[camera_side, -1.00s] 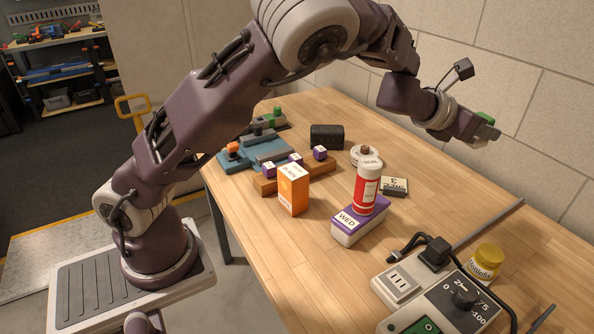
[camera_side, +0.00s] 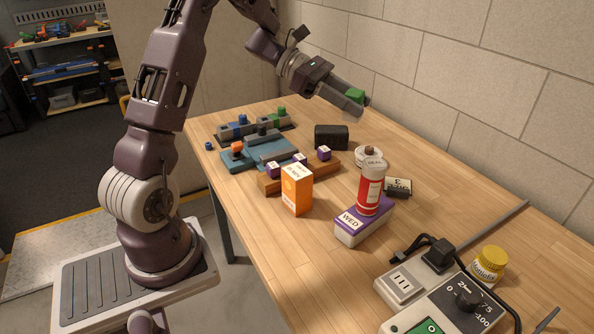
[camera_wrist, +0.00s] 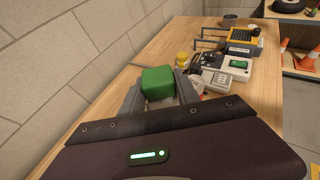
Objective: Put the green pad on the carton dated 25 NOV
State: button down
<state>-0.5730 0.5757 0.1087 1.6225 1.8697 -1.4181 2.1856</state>
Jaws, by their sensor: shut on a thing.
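My gripper (camera_side: 356,105) is shut on the green pad (camera_side: 354,96) and holds it in the air over the back of the table, above and beyond the black box. In the wrist view the green pad (camera_wrist: 158,83) sits between the two fingers as a rounded block. An orange carton with a white top (camera_side: 297,191) stands upright in the middle of the table. Its small print is too blurred to read. A purple and white box (camera_side: 349,231) marked WED lies in front right, with a red and white can (camera_side: 369,190) standing on it. No 25 NOV marking is legible.
A wooden rail (camera_side: 270,184) with small purple blocks lies behind the orange carton. A blue fixture (camera_side: 240,162), a black box (camera_side: 331,137) and a dark block marked 3 (camera_side: 397,187) stand around.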

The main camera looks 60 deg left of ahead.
aim_at(297, 171)
jog(key=s+a+r+m+g+h, duration=0.1)
jog(key=s+a+r+m+g, duration=0.2)
jog(key=s, duration=0.8)
jog(key=shift+n+t, duration=0.3)
jog(key=f, duration=1)
jog(key=a+f, duration=0.1)
jog(key=f, duration=0.4)
jog(key=shift+a+f, duration=0.1)
jog(key=shift+f, duration=0.15)
jog(key=c, duration=0.9)
grip_release()
